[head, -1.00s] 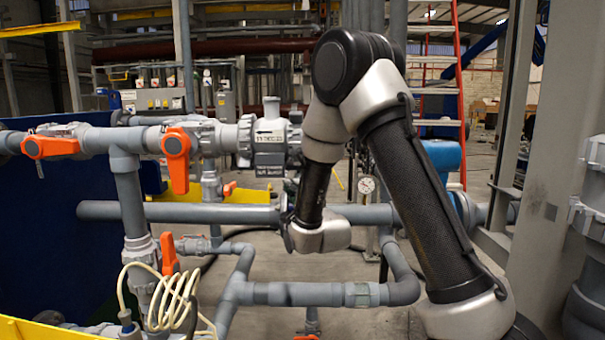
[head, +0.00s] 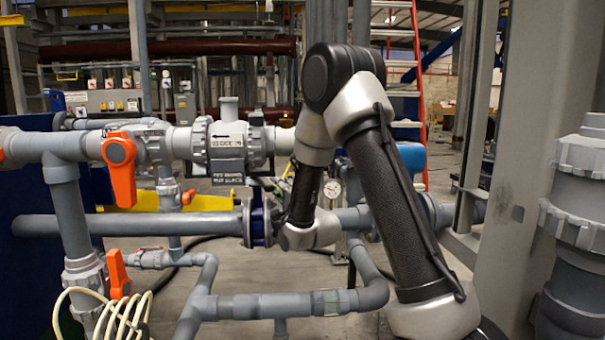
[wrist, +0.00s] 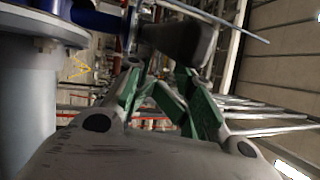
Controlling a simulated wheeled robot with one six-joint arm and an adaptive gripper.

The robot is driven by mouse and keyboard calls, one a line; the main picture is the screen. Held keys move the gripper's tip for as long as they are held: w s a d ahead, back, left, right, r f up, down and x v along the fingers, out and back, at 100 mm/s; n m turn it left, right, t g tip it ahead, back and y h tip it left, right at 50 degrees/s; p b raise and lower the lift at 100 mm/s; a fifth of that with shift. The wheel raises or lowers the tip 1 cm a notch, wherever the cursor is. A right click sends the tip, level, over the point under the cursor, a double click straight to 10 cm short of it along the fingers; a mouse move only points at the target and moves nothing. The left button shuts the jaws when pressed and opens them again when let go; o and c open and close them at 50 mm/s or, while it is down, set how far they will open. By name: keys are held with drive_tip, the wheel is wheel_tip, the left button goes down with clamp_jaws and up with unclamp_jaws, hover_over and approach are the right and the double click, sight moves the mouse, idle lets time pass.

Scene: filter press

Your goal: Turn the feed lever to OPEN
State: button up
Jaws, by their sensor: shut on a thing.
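A dark grey lever, which looks like the feed lever (wrist: 180,40), runs across the upper middle of the wrist view. My gripper (wrist: 160,78) has its green fingers shut on this lever. Blue valve parts (wrist: 92,14) show at its upper left. In the head view a blue valve body (head: 262,222) sits between grey flanges on the middle pipe, left of my wrist. My arm mostly hides my gripper and the lever there. No OPEN mark can be read.
Orange-handled valves (head: 119,168) are on the grey pipes at the left. A pale coiled cable (head: 105,318) hangs at lower left. A lower grey pipe (head: 270,306) crosses beneath my arm. A grey column (head: 520,150) and a thick pipe (head: 590,200) stand close on the right.

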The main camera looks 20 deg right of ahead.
drive_tip(key=shift+w+d+r, duration=0.15)
drive_tip(key=shift+w+d, duration=0.1)
drive_tip(key=shift+d, duration=0.55)
clamp_jaws()
drive_tip(key=w+d, duration=1.1)
drive_tip(key=w, duration=0.1)
drive_tip(key=o, duration=1)
unclamp_jaws()
